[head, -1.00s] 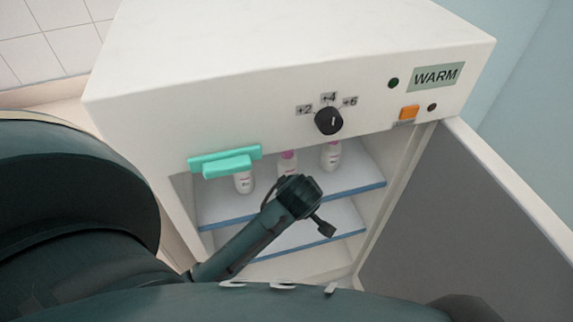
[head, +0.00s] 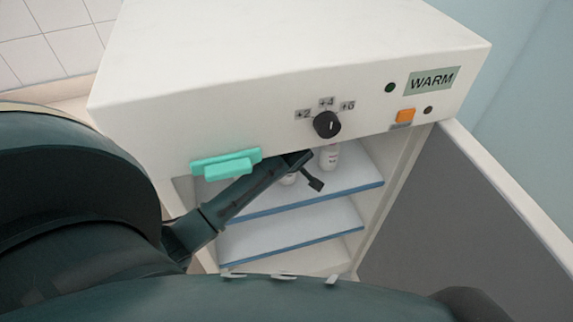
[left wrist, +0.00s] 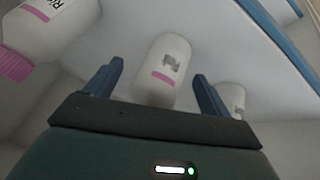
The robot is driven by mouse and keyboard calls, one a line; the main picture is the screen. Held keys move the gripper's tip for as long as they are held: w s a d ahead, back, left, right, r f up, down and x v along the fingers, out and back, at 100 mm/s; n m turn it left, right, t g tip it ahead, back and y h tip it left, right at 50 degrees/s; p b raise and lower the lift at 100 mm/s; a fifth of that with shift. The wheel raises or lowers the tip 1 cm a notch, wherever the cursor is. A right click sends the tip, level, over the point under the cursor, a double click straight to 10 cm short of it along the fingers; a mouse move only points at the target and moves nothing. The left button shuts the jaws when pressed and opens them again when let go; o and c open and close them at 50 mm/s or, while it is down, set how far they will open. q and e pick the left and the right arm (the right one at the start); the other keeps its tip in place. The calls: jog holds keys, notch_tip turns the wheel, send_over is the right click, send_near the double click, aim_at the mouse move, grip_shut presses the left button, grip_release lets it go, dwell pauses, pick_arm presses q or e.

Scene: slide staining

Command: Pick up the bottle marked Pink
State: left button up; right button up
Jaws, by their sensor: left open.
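In the left wrist view a white bottle (left wrist: 168,62) with a pink band stands between the open fingers of my left gripper (left wrist: 158,72). Its short label looks like "Pink" but is blurred. The fingers are on either side of it, and I see no clear grip. In the head view my left gripper (head: 306,172) reaches into the open cabinet at the upper shelf. It partly hides a white bottle (head: 289,179) there. My right gripper is not in view.
Another white bottle (left wrist: 45,25) with a pink cap is close at left, and a smaller one (left wrist: 232,97) is at right. The white WARM cabinet (head: 250,70) has a turquoise handle (head: 226,165), a black knob (head: 327,125), a blue-edged shelf (head: 345,187) and an open door (head: 460,220).

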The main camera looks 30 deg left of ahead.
pick_arm(q)
jog(key=shift+c, duration=0.2)
jog(key=c, duration=1.2)
jog(key=shift+c, duration=0.3)
